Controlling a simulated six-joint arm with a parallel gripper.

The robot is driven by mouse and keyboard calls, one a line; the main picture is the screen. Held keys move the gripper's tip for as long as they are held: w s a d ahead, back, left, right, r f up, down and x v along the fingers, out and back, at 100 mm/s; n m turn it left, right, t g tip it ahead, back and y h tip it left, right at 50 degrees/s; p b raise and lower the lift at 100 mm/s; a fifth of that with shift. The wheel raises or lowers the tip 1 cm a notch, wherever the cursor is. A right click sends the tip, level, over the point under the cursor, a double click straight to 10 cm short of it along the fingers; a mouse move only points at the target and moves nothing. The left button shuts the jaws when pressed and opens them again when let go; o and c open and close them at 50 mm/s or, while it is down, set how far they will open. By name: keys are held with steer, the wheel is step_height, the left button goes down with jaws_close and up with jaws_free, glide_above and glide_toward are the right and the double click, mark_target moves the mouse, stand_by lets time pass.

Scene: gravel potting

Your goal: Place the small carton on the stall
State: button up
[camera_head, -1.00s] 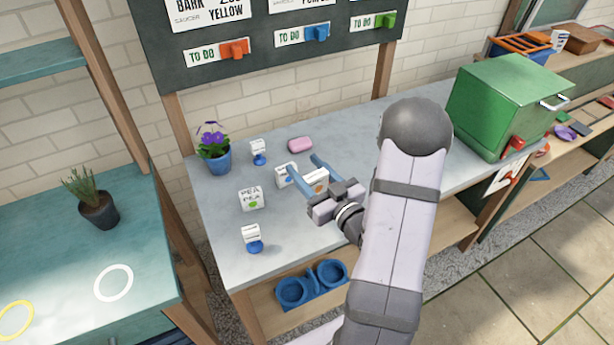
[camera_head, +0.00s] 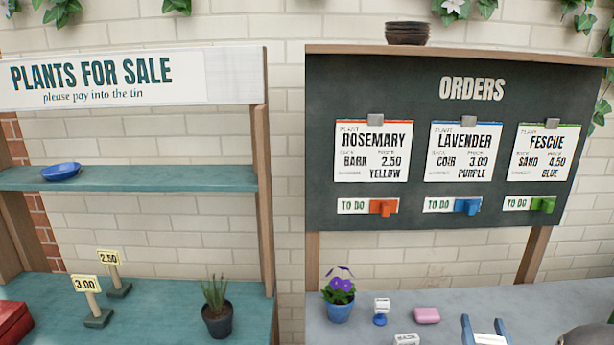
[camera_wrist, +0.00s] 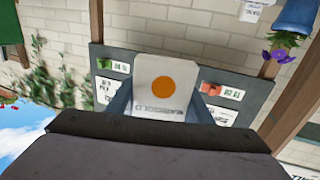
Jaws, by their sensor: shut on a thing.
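A small white carton with an orange dot and upside-down lettering (camera_wrist: 160,85) is between the blue fingers of my gripper (camera_wrist: 161,102) in the wrist view, shut on it. In the head view, the tips of my gripper (camera_head: 484,322) show at the bottom edge above the grey bench, with the carton's white top (camera_head: 488,339) between them. The rest of the gripper is out of frame. The stall, with a teal counter (camera_head: 165,315) and a teal shelf (camera_head: 130,182), stands to the left under a PLANTS FOR SALE sign (camera_head: 95,80).
The stall counter holds a potted green plant (camera_head: 217,310), price tags (camera_head: 110,262) and a red box (camera_head: 12,322). A blue saucer (camera_head: 60,172) sits on the shelf; its right part is clear. Purple flowers (camera_head: 340,295) and a pink block (camera_head: 427,315) stand on the bench.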

steer(key=w+a+f+n+y+p, duration=0.1)
steer(key=a+f+n+y+p, duration=0.3)
steer(key=a, duration=0.7)
steer(key=w+a+f+m+y+p, duration=0.15)
steer(key=a+f, duration=0.35)
steer(key=a, duration=0.6)
steer(key=d, duration=0.6)
steer(key=shift+d+t+h, duration=0.3)
steer(key=shift+d+h, duration=0.1)
steer(key=shift+h, duration=0.05)
steer(key=shift+s+d+n, duration=0.1)
steer(key=shift+n, duration=0.15)
